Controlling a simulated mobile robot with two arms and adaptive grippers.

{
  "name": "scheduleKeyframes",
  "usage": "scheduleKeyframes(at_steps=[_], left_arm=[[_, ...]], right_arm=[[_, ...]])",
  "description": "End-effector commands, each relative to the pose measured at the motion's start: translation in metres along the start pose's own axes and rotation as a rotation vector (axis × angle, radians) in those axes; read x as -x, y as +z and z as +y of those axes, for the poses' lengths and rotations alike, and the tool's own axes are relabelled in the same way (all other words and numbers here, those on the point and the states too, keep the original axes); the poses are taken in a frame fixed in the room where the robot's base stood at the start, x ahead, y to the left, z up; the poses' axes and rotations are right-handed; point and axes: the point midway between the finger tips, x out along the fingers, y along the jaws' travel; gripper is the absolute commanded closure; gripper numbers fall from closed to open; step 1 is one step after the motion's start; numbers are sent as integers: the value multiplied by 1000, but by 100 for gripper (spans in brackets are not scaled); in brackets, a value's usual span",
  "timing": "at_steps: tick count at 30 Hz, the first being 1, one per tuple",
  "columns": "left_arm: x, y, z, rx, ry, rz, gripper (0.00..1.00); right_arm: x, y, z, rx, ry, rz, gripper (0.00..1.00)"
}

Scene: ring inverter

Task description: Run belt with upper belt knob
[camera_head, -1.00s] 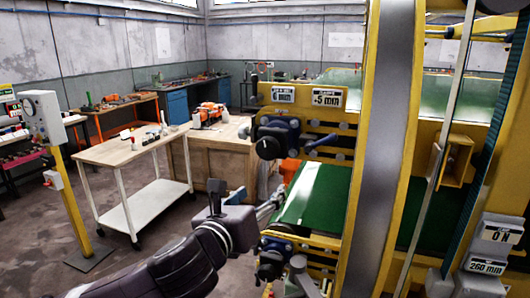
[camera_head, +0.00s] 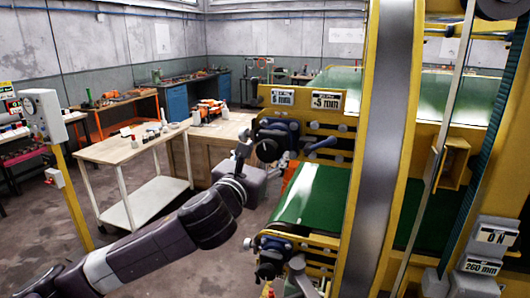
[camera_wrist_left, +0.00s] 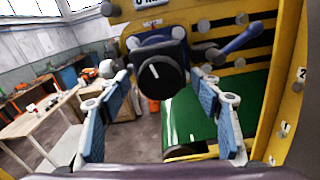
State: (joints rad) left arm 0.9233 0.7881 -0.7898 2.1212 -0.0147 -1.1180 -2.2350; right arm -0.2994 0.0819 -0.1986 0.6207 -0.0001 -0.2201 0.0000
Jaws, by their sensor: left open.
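The upper belt knob (camera_head: 267,150) is a round black knob with a white mark, on a blue mount on the yellow machine. It faces my left gripper (camera_head: 279,162) in the head view. In the left wrist view the knob (camera_wrist_left: 160,76) sits at upper middle, beyond and between the open fingers of my left gripper (camera_wrist_left: 160,110). The fingers are spread on either side and appear apart from it. The green belt (camera_head: 312,195) lies below and right of the knob. My right gripper is not in view.
A blue lever (camera_head: 322,144) sticks out right of the knob. A lower knob assembly (camera_head: 272,258) is below the belt. A white-legged cart (camera_head: 130,148) and a wooden workbench (camera_head: 205,150) stand to the left. Open floor lies left of the machine.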

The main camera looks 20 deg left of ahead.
Motion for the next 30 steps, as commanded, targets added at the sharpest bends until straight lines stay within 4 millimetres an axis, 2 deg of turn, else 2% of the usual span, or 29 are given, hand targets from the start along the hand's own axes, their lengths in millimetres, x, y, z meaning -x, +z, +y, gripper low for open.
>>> scheduleKeyframes(at_steps=[7, 18, 30], left_arm=[[-1, 0, 0, 0, 0, 0, 42], [0, 0, 0, 1, 0, 0, 83], [0, 0, 0, 85, 0, 1, 83]], right_arm=[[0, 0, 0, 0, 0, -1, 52], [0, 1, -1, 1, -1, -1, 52], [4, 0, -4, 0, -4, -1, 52]])
